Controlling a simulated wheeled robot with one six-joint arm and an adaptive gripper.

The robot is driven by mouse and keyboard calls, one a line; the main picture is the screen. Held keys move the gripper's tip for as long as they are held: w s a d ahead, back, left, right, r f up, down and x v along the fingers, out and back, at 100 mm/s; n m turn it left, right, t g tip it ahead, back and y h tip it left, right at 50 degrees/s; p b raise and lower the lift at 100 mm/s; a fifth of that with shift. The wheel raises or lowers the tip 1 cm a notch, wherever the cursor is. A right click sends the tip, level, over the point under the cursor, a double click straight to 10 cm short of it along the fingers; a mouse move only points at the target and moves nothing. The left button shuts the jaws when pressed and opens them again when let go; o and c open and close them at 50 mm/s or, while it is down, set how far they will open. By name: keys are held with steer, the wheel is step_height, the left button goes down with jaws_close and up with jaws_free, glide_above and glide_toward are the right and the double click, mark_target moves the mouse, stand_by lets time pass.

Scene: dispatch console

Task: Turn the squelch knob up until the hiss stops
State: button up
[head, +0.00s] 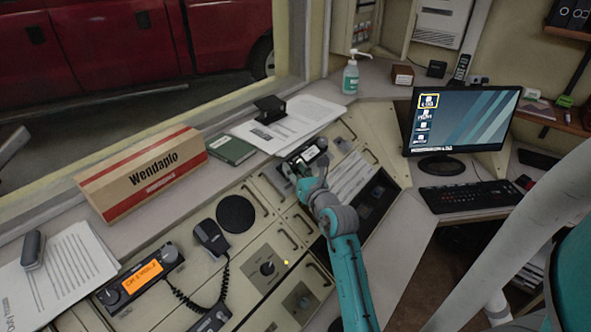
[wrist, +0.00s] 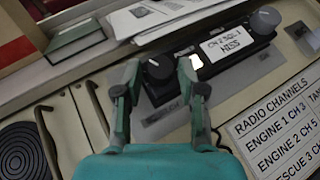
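A second dark knob (wrist: 265,20) is at the display's right. My gripper (wrist: 158,76) is open, with one finger on each side of the left knob and small gaps to it. In the head view my gripper (head: 303,178) reaches the unit's left end and hides most of that knob.
A "RADIO CHANNELS" card (wrist: 280,115) lies right of my gripper. A green book (head: 232,149) and papers (head: 290,125) lie behind the unit. A radio with an orange display (head: 143,274), a handset (head: 211,236) and another knob (head: 267,268) are on the console's left.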

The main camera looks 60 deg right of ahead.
steer(key=shift+o, duration=0.3)
steer(key=v, duration=1.2)
